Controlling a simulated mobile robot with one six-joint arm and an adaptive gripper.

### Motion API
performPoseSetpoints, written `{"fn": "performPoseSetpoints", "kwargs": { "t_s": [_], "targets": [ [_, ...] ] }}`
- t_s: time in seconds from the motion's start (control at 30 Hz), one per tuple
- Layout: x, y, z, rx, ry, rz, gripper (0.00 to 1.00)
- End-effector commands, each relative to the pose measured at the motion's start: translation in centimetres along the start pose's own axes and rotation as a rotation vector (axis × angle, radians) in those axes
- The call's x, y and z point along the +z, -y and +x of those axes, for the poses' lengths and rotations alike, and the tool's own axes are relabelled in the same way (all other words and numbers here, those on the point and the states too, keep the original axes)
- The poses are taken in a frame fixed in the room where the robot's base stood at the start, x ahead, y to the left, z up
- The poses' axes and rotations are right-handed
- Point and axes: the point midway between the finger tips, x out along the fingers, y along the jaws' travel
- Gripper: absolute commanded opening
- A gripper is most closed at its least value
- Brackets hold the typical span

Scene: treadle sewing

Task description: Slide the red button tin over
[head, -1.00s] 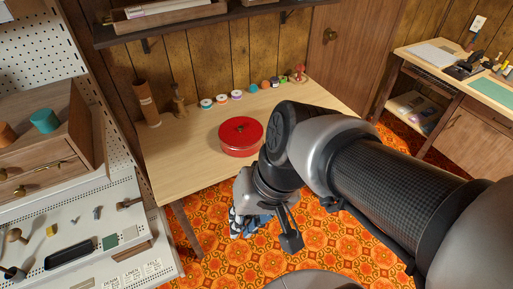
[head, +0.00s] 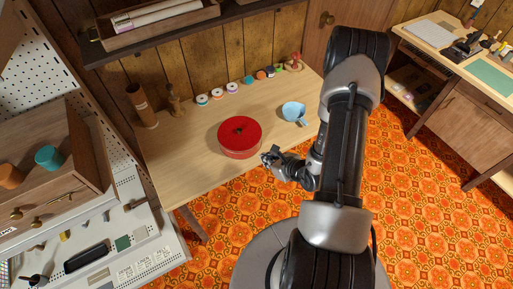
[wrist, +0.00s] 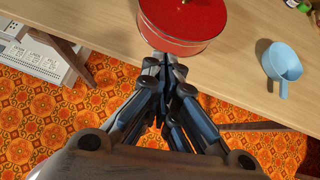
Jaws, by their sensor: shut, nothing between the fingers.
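The red button tin (head: 239,137) is round and lidded, with a small knob on top. It stands upright on the wooden table (head: 190,165), near its front edge. It also shows at the top of the wrist view (wrist: 183,22), partly cut off by the frame. My gripper (head: 270,156) is shut and empty at the table's front edge, just right of and in front of the tin. In the wrist view my gripper's fingertips (wrist: 165,62) point at the tin's near side. I cannot tell whether they touch it.
A light blue cup with a handle (head: 293,112) stands on the table right of the tin. Several thread spools (head: 217,94) line the back, beside a brown cylinder (head: 142,105). A shelf (head: 190,33) hangs above. Bare tabletop lies left of the tin.

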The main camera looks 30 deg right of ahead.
Motion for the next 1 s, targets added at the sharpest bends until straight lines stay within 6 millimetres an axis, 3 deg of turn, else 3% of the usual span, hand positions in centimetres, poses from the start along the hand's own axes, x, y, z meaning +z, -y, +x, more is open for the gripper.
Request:
{"fn": "performPoseSetpoints", "kwargs": {
  "t_s": [0.1,0.23,0.37,0.73,1.0],
  "targets": [
    [-3.1,0.9,-0.3,-0.061,-0.058,0.084,0.0],
    [-4.4,1.3,0.3,-0.084,-0.077,0.109,0.0],
    [-4.6,1.4,2.1,-0.083,-0.078,0.107,0.0],
    [-5.2,1.9,9.8,-0.082,-0.077,0.106,0.0],
    [-2.8,2.5,12.3,-0.083,-0.075,0.108,0.0]
  ]
}}
